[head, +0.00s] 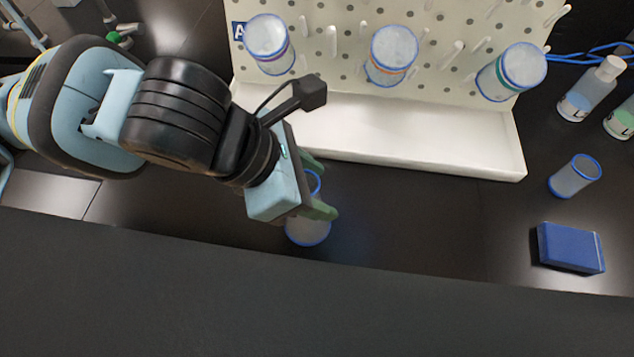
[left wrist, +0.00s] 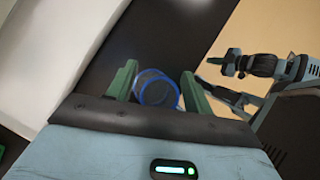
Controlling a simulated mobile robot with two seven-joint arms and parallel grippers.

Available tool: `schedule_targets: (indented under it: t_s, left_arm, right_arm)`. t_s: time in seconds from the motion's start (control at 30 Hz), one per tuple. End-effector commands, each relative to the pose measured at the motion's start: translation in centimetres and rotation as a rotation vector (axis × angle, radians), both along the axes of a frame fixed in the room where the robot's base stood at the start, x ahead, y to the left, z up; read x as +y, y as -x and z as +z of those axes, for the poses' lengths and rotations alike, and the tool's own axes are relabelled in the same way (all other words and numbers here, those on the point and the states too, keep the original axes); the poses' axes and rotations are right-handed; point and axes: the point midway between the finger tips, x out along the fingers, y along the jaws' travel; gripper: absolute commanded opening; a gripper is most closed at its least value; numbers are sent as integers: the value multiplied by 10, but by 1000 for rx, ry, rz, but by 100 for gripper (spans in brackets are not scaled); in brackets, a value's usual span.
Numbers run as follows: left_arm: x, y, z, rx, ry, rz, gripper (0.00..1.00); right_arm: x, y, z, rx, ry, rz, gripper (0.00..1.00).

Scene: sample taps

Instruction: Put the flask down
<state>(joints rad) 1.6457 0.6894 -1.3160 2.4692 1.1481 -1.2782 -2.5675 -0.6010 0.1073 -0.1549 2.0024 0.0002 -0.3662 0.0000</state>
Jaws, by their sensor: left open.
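The flask (head: 308,232) is a clear vessel with a blue rim and stands on the dark bench, in front of the white tray of the pegboard rack. My left gripper (head: 322,188) is around its upper part, and its green fingers hide some of it. In the left wrist view the flask (left wrist: 156,88) lies between the two open fingers (left wrist: 158,84), with a gap visible on the right side; on the left I cannot tell whether a finger touches it.
A white pegboard rack (head: 345,40) with a tray (head: 420,135) stands behind, with several blue-rimmed vessels hung on it. A small blue-rimmed beaker (head: 574,177), a blue box (head: 570,248) and bottles (head: 590,88) stand at right. The bench between is clear.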

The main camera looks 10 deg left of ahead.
Motion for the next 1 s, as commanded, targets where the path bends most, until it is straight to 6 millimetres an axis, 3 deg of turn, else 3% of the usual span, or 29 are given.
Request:
schedule_targets:
  t_s: [0.13,0.3,0.5,0.7,1.0]
  left_arm:
    - [15,5,25,-8,-2,3,51]
    - [31,13,57,-15,-2,4,51]
    - [47,20,80,-13,-1,2,51]
    - [57,24,91,-3,0,1,51]
    - [58,24,92,2,0,0,51]
  right_arm:
    - [-1,-5,9,-14,1,2,0]
    - [-2,-24,39,-71,3,2,0]
    - [-4,-40,61,-119,8,4,0]
    - [-7,-46,67,-137,15,10,0]
    - [-8,-46,67,-136,17,10,0]
